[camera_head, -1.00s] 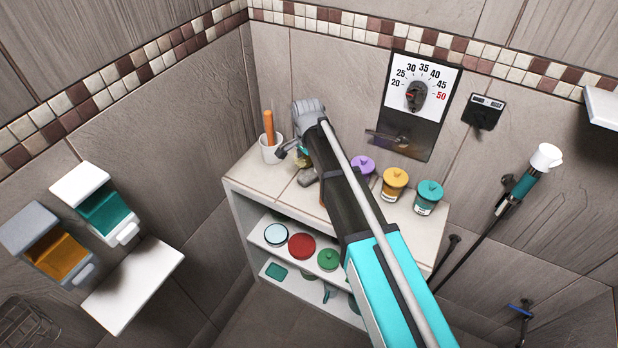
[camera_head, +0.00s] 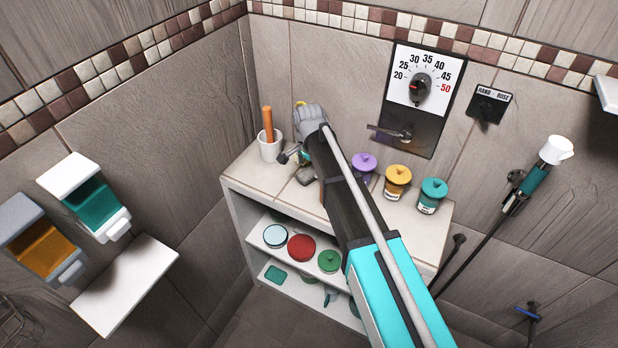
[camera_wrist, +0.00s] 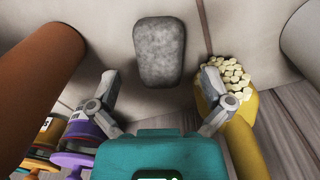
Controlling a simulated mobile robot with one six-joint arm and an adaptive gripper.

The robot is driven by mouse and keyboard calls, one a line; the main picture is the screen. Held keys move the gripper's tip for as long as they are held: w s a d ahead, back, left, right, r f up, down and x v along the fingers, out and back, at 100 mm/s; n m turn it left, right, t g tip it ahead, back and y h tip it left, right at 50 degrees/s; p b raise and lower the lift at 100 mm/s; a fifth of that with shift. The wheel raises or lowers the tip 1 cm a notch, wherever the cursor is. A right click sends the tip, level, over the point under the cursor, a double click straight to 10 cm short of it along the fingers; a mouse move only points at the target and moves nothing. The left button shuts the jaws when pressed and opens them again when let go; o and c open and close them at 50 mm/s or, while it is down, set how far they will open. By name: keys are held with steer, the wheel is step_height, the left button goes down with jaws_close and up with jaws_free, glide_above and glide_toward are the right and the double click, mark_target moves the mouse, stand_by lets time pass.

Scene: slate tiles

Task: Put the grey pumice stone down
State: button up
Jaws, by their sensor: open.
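The grey pumice stone (camera_wrist: 160,52) lies on the pale tiled top of the shelf unit, a rounded block with a rough surface. It also shows in the head view (camera_head: 306,175), partly hidden by my arm. My gripper (camera_wrist: 160,80) is open. In the wrist view its two fingers stand apart, on either side of the stone's lower end, with nothing between them. The stone looks free of both fingers. In the head view my gripper is small and mostly hidden behind the wrist.
A white cup (camera_head: 269,151) holding an orange stick stands left of the stone. An orange-brown cylinder (camera_wrist: 38,50) and a yellow item with cream bristle-like tips (camera_wrist: 232,90) flank my gripper. Purple, yellow (camera_head: 397,182) and teal (camera_head: 432,196) lidded jars stand right of my arm.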

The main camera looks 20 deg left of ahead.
mark_target(309, 171)
steer(key=shift+f+b, duration=0.35)
steer(key=shift+f, duration=0.3)
steer(key=c, duration=1.3)
steer(key=shift+r, duration=0.1)
step_height(309, 171, up, 10)
steer(key=p, duration=1)
